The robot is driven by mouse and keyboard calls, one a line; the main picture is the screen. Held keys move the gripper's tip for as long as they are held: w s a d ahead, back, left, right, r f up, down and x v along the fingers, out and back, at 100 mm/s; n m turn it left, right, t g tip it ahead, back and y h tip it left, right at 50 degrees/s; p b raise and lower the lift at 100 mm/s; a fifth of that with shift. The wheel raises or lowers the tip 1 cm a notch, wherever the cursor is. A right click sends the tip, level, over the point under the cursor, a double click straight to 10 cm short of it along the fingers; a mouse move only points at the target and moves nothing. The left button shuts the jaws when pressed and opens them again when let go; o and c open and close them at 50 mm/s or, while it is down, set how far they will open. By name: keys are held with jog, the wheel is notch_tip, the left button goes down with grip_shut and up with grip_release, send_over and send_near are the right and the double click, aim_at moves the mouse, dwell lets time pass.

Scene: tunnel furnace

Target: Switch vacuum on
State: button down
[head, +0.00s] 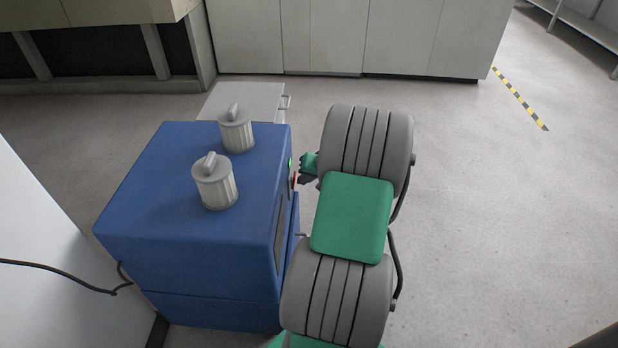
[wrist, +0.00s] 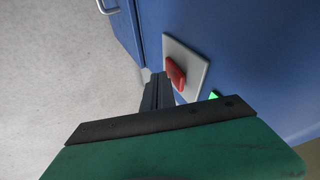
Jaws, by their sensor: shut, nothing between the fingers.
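The blue vacuum cabinet (head: 170,190) stands left of my arm in the head view, with two grey ribbed cylinders on top. In the wrist view a red switch (wrist: 176,74) sits on a pale square plate (wrist: 190,60) on the blue face (wrist: 235,40). A lit green lamp (wrist: 214,95) shows beside the plate, partly hidden by my gripper. My gripper (wrist: 159,78) is shut and empty, its fingertips right beside the red switch. I cannot tell whether they touch it. In the head view my gripper (head: 308,172) is at the cabinet's right face, mostly hidden by my arm.
A metal handle (wrist: 108,6) is at the top left of the wrist view. A black cable (head: 60,268) runs to the cabinet's left side. Pale cabinets (head: 360,38) line the back. The floor at the right (head: 500,210) is clear.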

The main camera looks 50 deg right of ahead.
jog(key=shift+w+a+r+p, duration=0.15)
jog(key=shift+a+r+p, duration=0.1)
jog(key=shift+r+p, duration=0.55)
jog(key=s+d+f+p+v, duration=0.1)
jog(key=p+v, duration=0.3)
jog(key=v, duration=0.8)
jog(key=shift+s+d, duration=0.25)
jog(key=shift+d, duration=0.4)
jog(key=shift+r+p, duration=0.1)
jog(key=shift+p, duration=0.45)
